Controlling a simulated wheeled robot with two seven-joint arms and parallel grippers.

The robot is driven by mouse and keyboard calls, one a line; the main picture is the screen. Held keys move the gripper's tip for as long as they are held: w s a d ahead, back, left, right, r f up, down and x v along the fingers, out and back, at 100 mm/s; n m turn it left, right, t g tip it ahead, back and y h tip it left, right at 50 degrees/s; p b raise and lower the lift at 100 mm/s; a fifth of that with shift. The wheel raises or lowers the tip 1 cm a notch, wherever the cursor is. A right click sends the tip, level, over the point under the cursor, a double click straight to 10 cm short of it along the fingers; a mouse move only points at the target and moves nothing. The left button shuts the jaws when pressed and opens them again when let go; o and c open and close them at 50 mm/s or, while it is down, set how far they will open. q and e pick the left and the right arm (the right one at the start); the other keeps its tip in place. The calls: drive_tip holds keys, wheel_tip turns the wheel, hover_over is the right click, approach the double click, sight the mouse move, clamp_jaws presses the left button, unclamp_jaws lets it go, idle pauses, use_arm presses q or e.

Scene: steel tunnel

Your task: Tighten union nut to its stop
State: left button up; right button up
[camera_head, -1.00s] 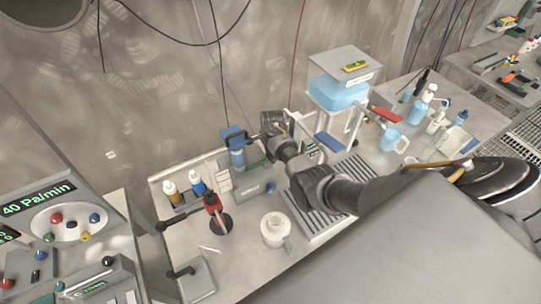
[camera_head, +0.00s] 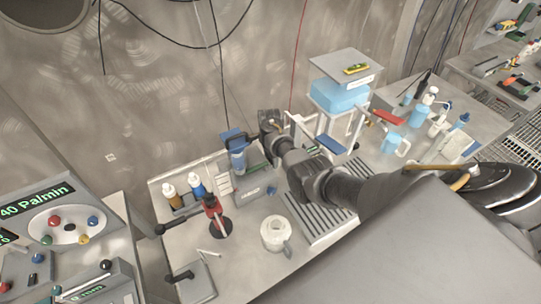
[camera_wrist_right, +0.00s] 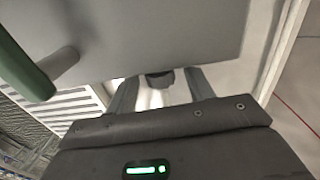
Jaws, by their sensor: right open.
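In the right wrist view the two fingers (camera_wrist_right: 160,93) stand apart. A dark rounded part (camera_wrist_right: 160,79) and a bright, blurred patch show between them, below a large grey face (camera_wrist_right: 140,35). I cannot tell whether that dark part is the union nut, nor whether the fingers touch it. I cannot make out the nut in the head view. My left gripper is not in view.
A grey box (camera_head: 255,189) stands below the cylinder. Two dropper bottles (camera_head: 183,190), a red-topped stand (camera_head: 213,208), a white jug (camera_head: 276,235) and a slatted tray (camera_head: 317,217) share the bench. A frame with a blue tank (camera_head: 338,95) stands right of the gripper.

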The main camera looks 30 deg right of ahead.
wheel_tip(320, 180, up, 11)
drive_tip(key=shift+w+f+b, duration=0.15)
drive_tip(key=shift+w+b, duration=0.2)
drive_tip(key=shift+b, duration=0.1)
